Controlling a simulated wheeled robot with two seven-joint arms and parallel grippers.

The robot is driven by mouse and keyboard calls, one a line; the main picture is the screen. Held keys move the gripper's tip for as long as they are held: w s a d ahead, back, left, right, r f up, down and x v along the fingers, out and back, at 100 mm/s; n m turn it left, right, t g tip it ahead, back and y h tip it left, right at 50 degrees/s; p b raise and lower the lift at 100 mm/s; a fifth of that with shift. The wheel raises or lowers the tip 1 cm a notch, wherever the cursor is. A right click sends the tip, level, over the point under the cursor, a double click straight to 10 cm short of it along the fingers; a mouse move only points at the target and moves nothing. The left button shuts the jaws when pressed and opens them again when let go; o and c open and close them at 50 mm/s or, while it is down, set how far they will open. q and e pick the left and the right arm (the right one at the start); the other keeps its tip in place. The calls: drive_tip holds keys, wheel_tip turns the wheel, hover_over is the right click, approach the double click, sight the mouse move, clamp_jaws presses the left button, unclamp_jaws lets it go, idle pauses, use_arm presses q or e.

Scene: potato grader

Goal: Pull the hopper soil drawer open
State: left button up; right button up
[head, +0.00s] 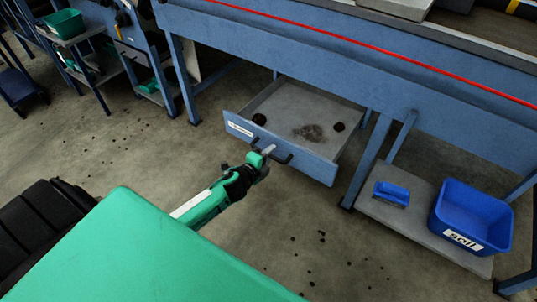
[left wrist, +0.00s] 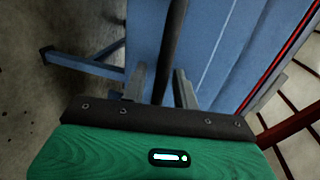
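The hopper soil drawer (head: 238,119) stands pulled out from under the blue machine, its grey inside showing. A small patch of dark soil (head: 309,132) and two dark round lumps are in it. Its front has a white label and a dark bar handle (head: 284,158). My left gripper (head: 268,150) is at the handle. In the left wrist view the dark handle bar (left wrist: 173,40) runs between the two fingers of my left gripper (left wrist: 160,85). The fingers stand apart, with a gap visible beside the bar. My right gripper is not in view.
A blue bin (head: 473,207) labelled soil and a blue-handled brush (head: 391,193) rest on a low grey shelf (head: 420,229) at right. Machine legs stand on both sides of the drawer. The floor before it is open, with scattered dark crumbs. A green bin (head: 63,23) is far left.

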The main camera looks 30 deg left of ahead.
use_arm(q)
drive_tip(key=shift+s, duration=0.1)
drive_tip(key=v, duration=1.3)
drive_tip(key=shift+s, duration=0.3)
drive_tip(key=shift+a, duration=0.15)
